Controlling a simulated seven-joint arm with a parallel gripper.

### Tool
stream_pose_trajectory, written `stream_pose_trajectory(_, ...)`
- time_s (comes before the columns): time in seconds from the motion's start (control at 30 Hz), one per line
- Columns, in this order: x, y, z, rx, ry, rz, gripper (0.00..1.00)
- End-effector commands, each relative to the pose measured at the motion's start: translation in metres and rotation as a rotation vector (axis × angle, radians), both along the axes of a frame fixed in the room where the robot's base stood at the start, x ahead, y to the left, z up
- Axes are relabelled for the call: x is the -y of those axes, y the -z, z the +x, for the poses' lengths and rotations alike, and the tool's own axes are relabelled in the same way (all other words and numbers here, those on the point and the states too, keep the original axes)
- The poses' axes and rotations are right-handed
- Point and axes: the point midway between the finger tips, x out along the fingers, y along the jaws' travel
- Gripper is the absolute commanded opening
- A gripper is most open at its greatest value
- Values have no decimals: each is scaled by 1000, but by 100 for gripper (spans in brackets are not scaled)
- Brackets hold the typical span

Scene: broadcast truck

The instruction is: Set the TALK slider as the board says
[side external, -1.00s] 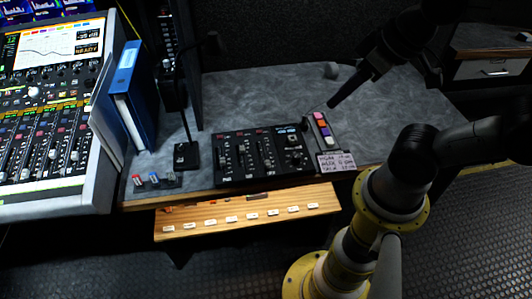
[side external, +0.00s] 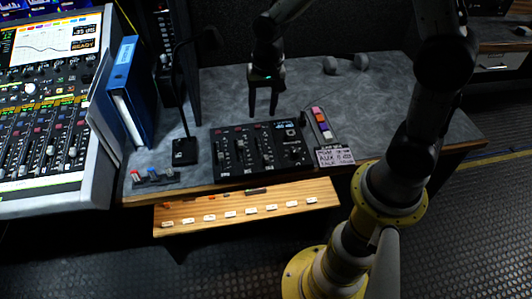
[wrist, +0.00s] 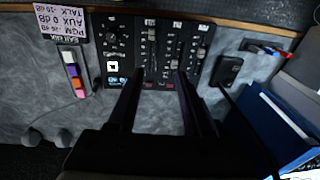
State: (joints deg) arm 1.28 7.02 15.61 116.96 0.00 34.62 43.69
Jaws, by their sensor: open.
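The black fader panel (side external: 222,176) lies on the grey desk with several vertical sliders, a knob and a small lit display; it also shows in the wrist view (wrist: 128,60). The slider labels are too small to read, so I cannot tell which is TALK. The white board (side external: 334,157) stands at the panel's right front. In the wrist view the board (wrist: 62,20) is upside down and appears to read TALK -10 dB, AUX 0 dB, with a PGM line. My gripper (side external: 263,113) points down, open and empty, above the panel's back edge; its fingers (wrist: 160,78) show in the wrist view.
A strip of coloured blocks (side external: 321,124) lies right of the panel. A gooseneck microphone base (side external: 185,152) and blue binder (side external: 122,68) stand left. A wooden ledge (side external: 190,214) with white labels is in front. Grey rounded objects (side external: 331,65) lie at the back.

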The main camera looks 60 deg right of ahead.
Motion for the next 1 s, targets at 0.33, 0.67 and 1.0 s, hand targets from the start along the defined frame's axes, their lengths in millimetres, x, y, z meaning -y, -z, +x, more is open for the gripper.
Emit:
stream_pose_trajectory(0.33, 1, 46, -10, -105, 2, 2, 50)
stream_pose_trajectory(0.67, 1, 105, -11, -107, 1, 3, 50)
stream_pose_trajectory(1.0, 1, 160, -10, -103, 0, 3, 50)
